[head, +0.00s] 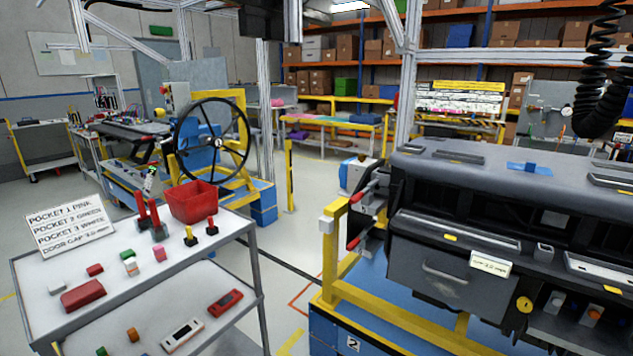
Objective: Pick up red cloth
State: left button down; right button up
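A flat, dark red folded piece (83,296) lies on the upper shelf of the grey cart at the lower left. It looks like the red cloth, though its material is hard to tell at this size. It lies flat and nothing covers it. Neither of my grippers shows in the head view.
The cart (130,290) also carries a red bin (192,203), a pocket sign (68,228), small coloured blocks and handheld devices (183,334). A dashboard module (470,230) on a yellow and blue stand is at the right. Floor shows between them.

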aim_at(83, 295)
jog(key=u, duration=1.5)
jog(key=z, duration=1.95)
jog(key=u, duration=1.95)
